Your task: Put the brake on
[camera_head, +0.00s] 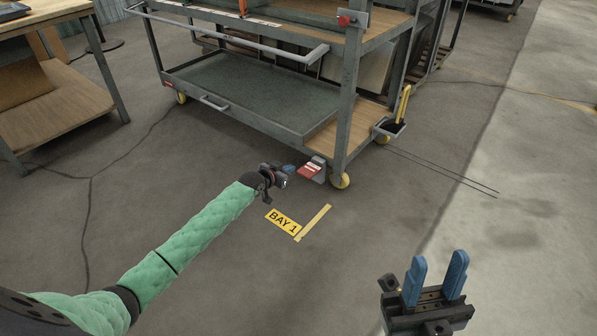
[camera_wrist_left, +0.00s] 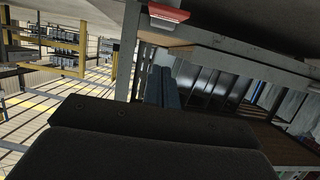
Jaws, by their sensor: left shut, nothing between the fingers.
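The brake is a red pedal (camera_head: 309,170) on a grey bracket low at the cart's near corner, beside a yellow caster wheel (camera_head: 340,181). A red piece that looks like the same pedal (camera_wrist_left: 168,12) shows at the top of the left wrist view. My left gripper (camera_head: 289,169) is low, just left of the pedal, shut and empty. Its blue fingers (camera_wrist_left: 163,88) point toward the cart in the left wrist view. I cannot tell whether the fingertips touch the pedal. My right gripper (camera_head: 438,262) is open and empty at the lower right, away from the cart.
The grey cart (camera_head: 348,110) has a lower tray, wooden shelf and long push handle (camera_head: 245,42). A yellow-handled tool (camera_head: 404,103) hangs at its right side. A yellow BAY 1 floor sign (camera_head: 283,221) lies before it. A wooden bench (camera_head: 60,105) stands left. The front floor is clear.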

